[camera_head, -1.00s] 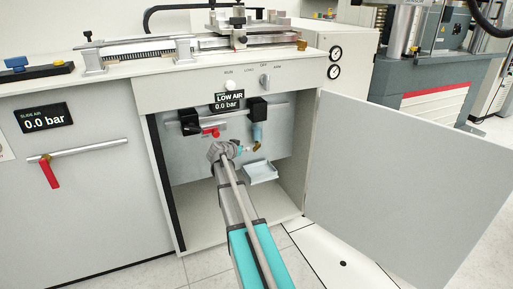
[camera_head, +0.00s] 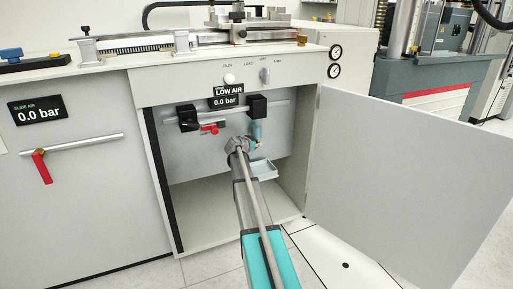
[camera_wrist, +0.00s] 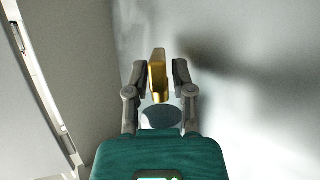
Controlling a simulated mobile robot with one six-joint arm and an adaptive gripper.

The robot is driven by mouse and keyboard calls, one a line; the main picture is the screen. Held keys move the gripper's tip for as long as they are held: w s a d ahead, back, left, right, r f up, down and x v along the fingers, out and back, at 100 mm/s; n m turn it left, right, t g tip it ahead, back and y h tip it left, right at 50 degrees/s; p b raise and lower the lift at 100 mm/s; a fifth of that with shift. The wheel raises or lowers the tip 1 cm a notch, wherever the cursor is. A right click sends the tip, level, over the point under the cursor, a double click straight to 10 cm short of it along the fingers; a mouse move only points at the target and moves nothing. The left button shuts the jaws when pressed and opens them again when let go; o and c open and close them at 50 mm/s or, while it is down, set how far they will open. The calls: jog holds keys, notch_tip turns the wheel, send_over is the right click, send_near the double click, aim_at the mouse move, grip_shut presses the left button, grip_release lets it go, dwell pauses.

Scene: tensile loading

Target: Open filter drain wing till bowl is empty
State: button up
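The filter bowl (camera_head: 257,130) is a pale blue cylinder hanging under the pipe inside the open cabinet; its fill level is too small to tell. The brass drain wing (camera_wrist: 158,75) stands between my gripper's two fingers (camera_wrist: 160,76) in the wrist view. A gap shows on the right of the wing and a narrower one on the left, so the fingers are open around it. In the head view my gripper (camera_head: 241,146) is just left of and below the bowl and hides part of the wing.
A small pale tray (camera_head: 264,170) sits below the filter. The cabinet door (camera_head: 405,180) stands open at right. The cabinet floor is clear.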

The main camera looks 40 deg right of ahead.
jog(key=shift+d+f, duration=0.1)
jog(key=shift+d, duration=0.15)
grip_shut()
jog(key=shift+s+d+n+t+y, duration=0.1)
jog(key=shift+n+t+y, duration=0.5)
jog(key=shift+n+t, duration=0.2)
jog(key=shift+n+t+y, duration=0.8)
jog(key=shift+n+t, duration=0.3)
jog(key=shift+n+t+y, duration=0.6)
jog(key=shift+n+y, duration=0.1)
jog(key=shift+n, duration=0.2)
grip_release()
